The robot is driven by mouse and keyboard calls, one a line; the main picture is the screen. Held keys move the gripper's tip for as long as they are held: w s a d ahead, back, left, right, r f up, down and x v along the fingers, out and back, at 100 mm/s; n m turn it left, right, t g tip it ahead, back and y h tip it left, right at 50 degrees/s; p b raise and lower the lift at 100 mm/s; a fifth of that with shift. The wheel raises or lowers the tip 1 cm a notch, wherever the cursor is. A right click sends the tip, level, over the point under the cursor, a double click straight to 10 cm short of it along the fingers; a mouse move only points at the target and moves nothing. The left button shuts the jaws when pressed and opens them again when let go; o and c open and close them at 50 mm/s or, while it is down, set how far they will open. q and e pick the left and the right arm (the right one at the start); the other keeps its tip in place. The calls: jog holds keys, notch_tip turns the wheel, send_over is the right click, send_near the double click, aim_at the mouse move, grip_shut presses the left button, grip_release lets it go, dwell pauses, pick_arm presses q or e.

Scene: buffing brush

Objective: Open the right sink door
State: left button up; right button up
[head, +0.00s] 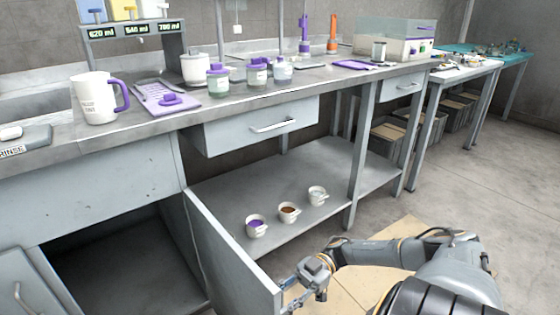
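The right sink door (228,255) stands swung well out from the sink cabinet, hinged at the right side of its opening. The dark cabinet interior (125,268) shows to its left. The door's handle is not visible, as its outer side faces away. My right gripper (292,296) is at the door's free edge, on its outer side, with the arm reaching in from the right. Its fingertips are small and partly hidden by the door edge, so I cannot tell whether they are closed on anything. My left gripper is not in view.
The left sink door (22,285) with a handle is at the lower left. Several small cups, one with purple contents (256,226), stand on the low shelf (300,180) right of the door. A drawer (262,125) is above. Open floor lies at right.

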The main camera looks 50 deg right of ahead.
jog(key=s+d, duration=0.1)
jog(key=d, duration=1.1)
jog(key=shift+s, duration=0.35)
